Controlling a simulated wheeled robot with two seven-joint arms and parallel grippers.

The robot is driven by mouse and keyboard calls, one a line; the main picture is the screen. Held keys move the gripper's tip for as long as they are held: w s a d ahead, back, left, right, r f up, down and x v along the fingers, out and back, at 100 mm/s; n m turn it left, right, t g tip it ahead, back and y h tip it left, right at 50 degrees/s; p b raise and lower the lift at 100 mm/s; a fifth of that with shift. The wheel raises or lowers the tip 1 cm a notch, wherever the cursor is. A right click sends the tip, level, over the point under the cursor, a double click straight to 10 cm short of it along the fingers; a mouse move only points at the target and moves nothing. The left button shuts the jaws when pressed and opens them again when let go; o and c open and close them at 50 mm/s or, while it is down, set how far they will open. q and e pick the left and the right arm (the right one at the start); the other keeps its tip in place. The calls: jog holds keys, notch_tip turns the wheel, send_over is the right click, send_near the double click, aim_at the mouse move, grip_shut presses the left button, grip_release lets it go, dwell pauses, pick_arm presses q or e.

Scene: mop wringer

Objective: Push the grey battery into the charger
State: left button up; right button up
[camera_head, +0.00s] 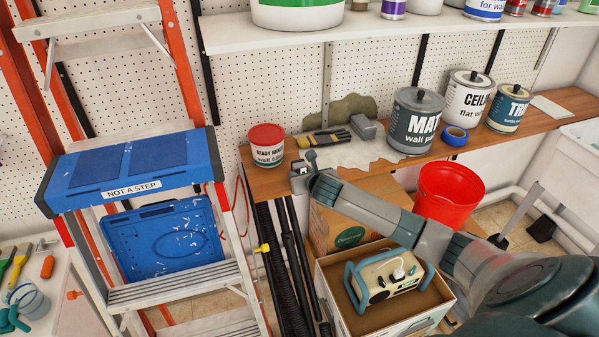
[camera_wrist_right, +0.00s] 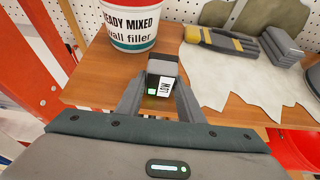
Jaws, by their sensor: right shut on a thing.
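My right gripper (camera_head: 304,170) is over the left end of the wooden shelf, just in front of the wall filler tub. In the right wrist view its fingers (camera_wrist_right: 162,98) are shut on a small dark grey block, likely the grey battery (camera_wrist_right: 163,68), with a white printed label and a green light. In the head view it is too small to make out clearly. A larger grey block (camera_head: 363,127), perhaps the charger, stands farther right on the shelf; it also shows in the right wrist view (camera_wrist_right: 280,46). The held block is apart from it. My left gripper is not in view.
The wall filler tub (camera_head: 267,146) is close by. Paint tins (camera_head: 416,122) stand to the right. A blue-topped ladder (camera_head: 130,165) is at left. A box with a radio (camera_head: 388,276) and a red bucket (camera_head: 448,192) are below.

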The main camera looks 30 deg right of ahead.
aim_at(300, 165)
jog(key=shift+r+p, duration=0.45)
jog(key=shift+p, duration=0.05)
dwell(0.7)
jog(key=shift+r+p, duration=1.15)
jog(key=shift+p, duration=0.1)
jog(key=shift+r+p, duration=0.55)
jog(key=shift+r, duration=0.6)
jog(key=o, duration=0.4)
jog(key=c, duration=0.3)
jog(key=shift+c, duration=0.2)
